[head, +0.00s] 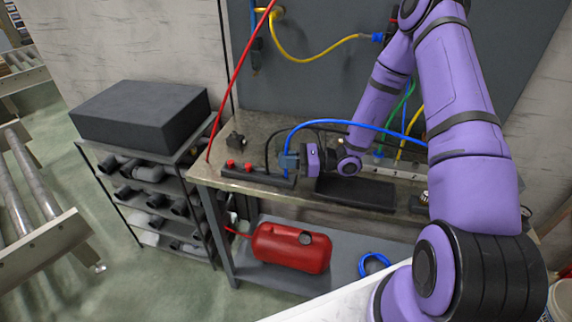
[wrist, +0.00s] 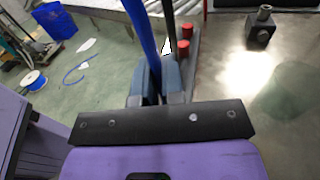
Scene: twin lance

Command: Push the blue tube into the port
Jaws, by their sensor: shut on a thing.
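The blue tube (head: 340,123) arcs over the bench in the head view, from the right down to my gripper. My gripper (head: 288,161) is shut on the tube near its left end, above the bench's front edge. In the wrist view the tube (wrist: 141,38) runs between the two fingers of my gripper (wrist: 158,82). A black block (head: 257,177) with two red knobs lies beside and below the gripper; it also shows in the wrist view (wrist: 190,77). I cannot make out the port opening or whether the tube's tip touches it.
The metal bench (head: 270,125) holds a small black fitting (head: 235,141) at the back left and a dark flat tray (head: 355,193) at the front. A thin red line (head: 238,75) slants across the bench's left end. A red tank (head: 290,247) sits on the lower shelf.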

